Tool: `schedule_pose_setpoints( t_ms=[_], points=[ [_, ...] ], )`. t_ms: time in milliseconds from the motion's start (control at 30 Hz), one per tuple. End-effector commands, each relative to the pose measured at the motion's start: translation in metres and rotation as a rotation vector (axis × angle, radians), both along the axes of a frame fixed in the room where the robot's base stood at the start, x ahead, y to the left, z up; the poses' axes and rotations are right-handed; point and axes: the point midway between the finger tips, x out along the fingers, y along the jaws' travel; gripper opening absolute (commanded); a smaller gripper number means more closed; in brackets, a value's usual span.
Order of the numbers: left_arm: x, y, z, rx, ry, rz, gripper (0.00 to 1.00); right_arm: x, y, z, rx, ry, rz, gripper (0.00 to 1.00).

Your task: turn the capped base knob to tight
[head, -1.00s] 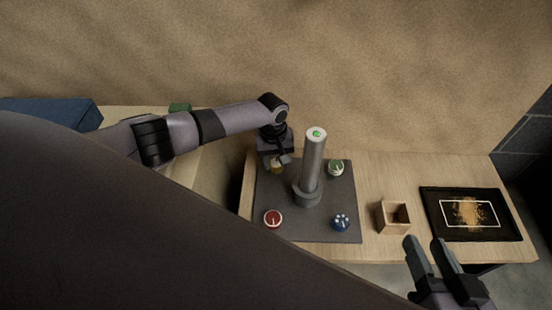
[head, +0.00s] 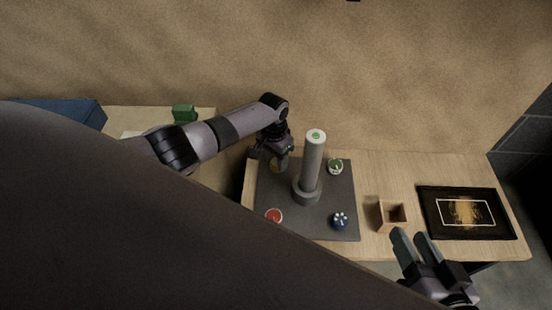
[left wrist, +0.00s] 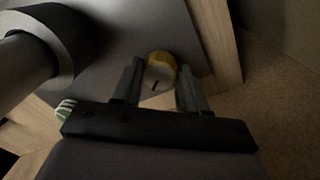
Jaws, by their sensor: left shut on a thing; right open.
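A dark grey base plate (head: 290,225) carries a grey post (head: 313,160) with a green mark on its top. Around the post sit a yellow knob (left wrist: 160,68), a green-and-white knob (head: 335,167), a red knob (head: 274,215) and a blue knob (head: 340,221). My left gripper (head: 277,166) is at the yellow knob, at the plate's far left corner. In the left wrist view its fingers (left wrist: 157,82) are shut on the knob from both sides, and a dark pointer line shows on its pale face. My right gripper (head: 411,238) is open and empty near the front edge.
A small open wooden box (head: 392,216) and a black tray with a framed picture (head: 467,213) stand to the right. A wooden strip (left wrist: 216,40) runs close beside the yellow knob. A green object (head: 184,114) is on the left counter.

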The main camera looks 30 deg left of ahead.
Motion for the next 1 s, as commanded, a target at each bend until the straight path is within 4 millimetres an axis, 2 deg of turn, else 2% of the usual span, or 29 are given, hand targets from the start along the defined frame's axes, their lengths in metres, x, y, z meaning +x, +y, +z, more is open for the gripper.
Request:
schedule_pose_setpoints(
  t_ms=[1000],
  points=[
    [0.0018,0.0005,-0.0013,-0.002,0.005,-0.967,0.12,-0.0022,-0.0089,-0.0025,-0.045,-0.053,-0.015,0.43]
  ],
)
